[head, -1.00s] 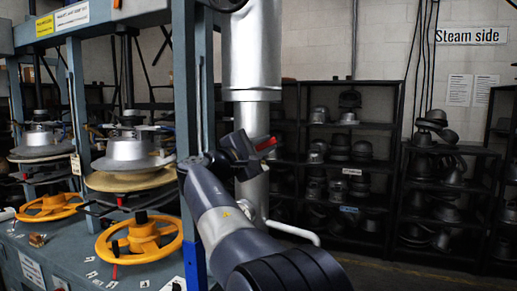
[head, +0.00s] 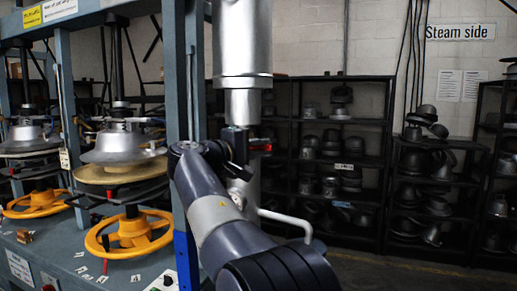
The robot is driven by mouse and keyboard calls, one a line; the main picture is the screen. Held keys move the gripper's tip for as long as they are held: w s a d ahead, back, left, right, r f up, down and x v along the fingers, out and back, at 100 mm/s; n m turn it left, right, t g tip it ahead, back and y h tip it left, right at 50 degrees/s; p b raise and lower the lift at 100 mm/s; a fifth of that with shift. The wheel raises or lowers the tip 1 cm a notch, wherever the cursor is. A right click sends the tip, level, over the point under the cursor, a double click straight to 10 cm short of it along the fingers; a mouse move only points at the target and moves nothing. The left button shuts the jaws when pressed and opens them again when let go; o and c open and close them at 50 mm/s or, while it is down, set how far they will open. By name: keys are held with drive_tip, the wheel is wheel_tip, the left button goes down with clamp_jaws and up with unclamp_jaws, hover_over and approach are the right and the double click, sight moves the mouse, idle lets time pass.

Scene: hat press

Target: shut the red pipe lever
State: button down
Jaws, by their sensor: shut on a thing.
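The red lever (head: 261,147) shows as a short red piece beside the silver vertical pipe (head: 243,113), lying about level. My gripper (head: 243,150) is at the pipe, just left of the red piece, and is shut on the lever. The dark gripper body hides the lever's inner end and most of its joint with the pipe. The fingertips are small and dark, so the exact grip is hard to see.
A blue-grey press frame post (head: 176,80) stands close left of my arm. Orange handwheels (head: 130,236) and silver press heads are further left. A white bent pipe (head: 286,222) sticks out at lower right. Black shelves (head: 342,165) of hat blocks stand behind.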

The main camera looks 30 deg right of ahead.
drive_tip(key=shift+f, duration=0.1)
drive_tip(key=c, duration=1.4)
unclamp_jaws()
drive_tip(key=shift+o, duration=0.2)
drive_tip(key=b+v, duration=0.1)
drive_tip(key=v, duration=1)
drive_tip(key=shift+d, duration=0.1)
drive_tip(key=p+x, duration=0.1)
drive_tip(key=x, duration=1)
drive_tip(key=shift+r, duration=0.25)
